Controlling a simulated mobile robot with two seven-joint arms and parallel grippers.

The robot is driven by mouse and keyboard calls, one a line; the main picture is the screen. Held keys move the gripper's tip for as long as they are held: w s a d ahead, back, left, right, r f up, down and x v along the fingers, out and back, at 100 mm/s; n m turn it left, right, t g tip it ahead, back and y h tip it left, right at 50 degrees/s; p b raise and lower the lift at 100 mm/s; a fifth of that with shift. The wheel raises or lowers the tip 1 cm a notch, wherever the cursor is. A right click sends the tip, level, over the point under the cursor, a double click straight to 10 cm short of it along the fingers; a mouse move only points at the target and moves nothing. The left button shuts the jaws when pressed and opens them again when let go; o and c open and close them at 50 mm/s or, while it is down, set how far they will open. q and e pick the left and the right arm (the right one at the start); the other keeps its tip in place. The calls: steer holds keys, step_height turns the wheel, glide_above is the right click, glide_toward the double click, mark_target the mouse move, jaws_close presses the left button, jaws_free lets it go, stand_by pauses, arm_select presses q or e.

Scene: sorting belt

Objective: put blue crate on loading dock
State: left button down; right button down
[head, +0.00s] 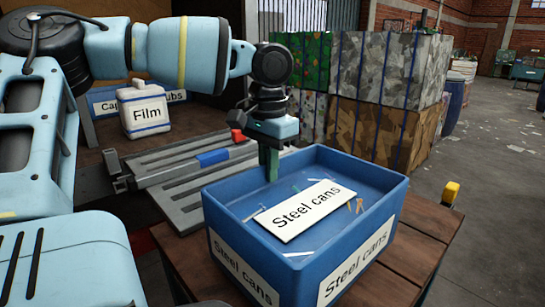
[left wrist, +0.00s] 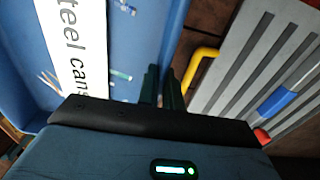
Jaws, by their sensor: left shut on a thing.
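The blue crate (head: 375,203) is labelled "Steel cans" on its outside and on a white plate (head: 301,210) inside it. It is at the front centre of the head view, over a brown plank surface (head: 425,250); I cannot tell if it touches the planks. My left gripper (head: 271,170) is shut on the crate's back-left wall, fingers pointing down. In the left wrist view the fingers (left wrist: 163,88) pinch the wall of the crate (left wrist: 150,35). No loading dock is marked by a label. My right gripper is out of view.
A grey slatted rack (head: 190,165) with a blue block (head: 212,158) lies behind the crate; it also shows in the wrist view (left wrist: 235,75). A white "Film" container (head: 144,110) stands at back left. Stacked bales (head: 385,70) stand behind. Open floor (head: 495,180) lies right.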

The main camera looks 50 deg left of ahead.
mark_target(269, 184)
arm_select(q)
steer(key=shift+f, duration=2.55)
steer(key=c, duration=1.6)
jaws_free()
steer(key=shift+o, duration=0.2)
step_height(269, 184, up, 12)
steer(key=shift+p, duration=0.35)
